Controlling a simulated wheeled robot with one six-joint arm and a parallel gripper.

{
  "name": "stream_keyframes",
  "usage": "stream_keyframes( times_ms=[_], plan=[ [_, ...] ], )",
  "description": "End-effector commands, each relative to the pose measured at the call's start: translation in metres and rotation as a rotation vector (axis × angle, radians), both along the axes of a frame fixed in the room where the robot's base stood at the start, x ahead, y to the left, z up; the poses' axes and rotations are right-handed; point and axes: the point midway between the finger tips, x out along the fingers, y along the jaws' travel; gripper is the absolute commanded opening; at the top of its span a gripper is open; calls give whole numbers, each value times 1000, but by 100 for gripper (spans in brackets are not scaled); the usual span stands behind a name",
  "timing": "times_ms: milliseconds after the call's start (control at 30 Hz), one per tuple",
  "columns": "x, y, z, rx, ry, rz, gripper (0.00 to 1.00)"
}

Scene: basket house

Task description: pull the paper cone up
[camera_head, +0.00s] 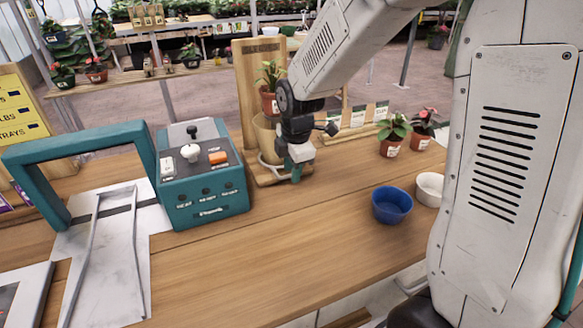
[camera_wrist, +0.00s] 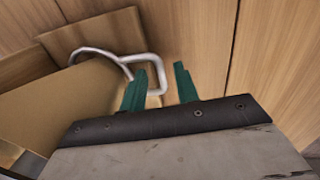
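The tan paper cone (camera_head: 264,135) stands on a wooden stand (camera_head: 246,90), below a potted plant (camera_head: 270,92). In the wrist view the cone (camera_wrist: 60,115) fills the left side. A bent metal wire handle (camera_wrist: 105,53) curves out beside the cone and ends in a squared loop. My gripper (camera_head: 296,174) is low at the right of the cone, partly in front of the stand's base. In the wrist view its teal fingers (camera_wrist: 160,80) are apart, with the outer end of the wire loop showing between them. Whether a finger touches the wire, I cannot tell.
A teal control box (camera_head: 205,185) and a teal frame (camera_head: 90,150) stand to the left. A blue bowl (camera_head: 392,206), a white bowl (camera_head: 430,188) and two small potted plants (camera_head: 392,137) are to the right. The front middle of the table is clear.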

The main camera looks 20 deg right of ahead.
Motion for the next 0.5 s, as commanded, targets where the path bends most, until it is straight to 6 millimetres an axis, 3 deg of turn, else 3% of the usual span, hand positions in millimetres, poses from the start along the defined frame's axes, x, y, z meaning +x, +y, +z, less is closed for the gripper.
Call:
stream_keyframes(
  times_ms=[100, 200, 400, 500],
  plan=[
    [0, 0, 0, 0, 0, 0, 28],
    [0, 0, 0, 0, 0, 0, 0],
    [0, 0, 2, 0, 0, 0, 0],
    [1, 0, 14, 0, -4, 0, 0]
  ],
)
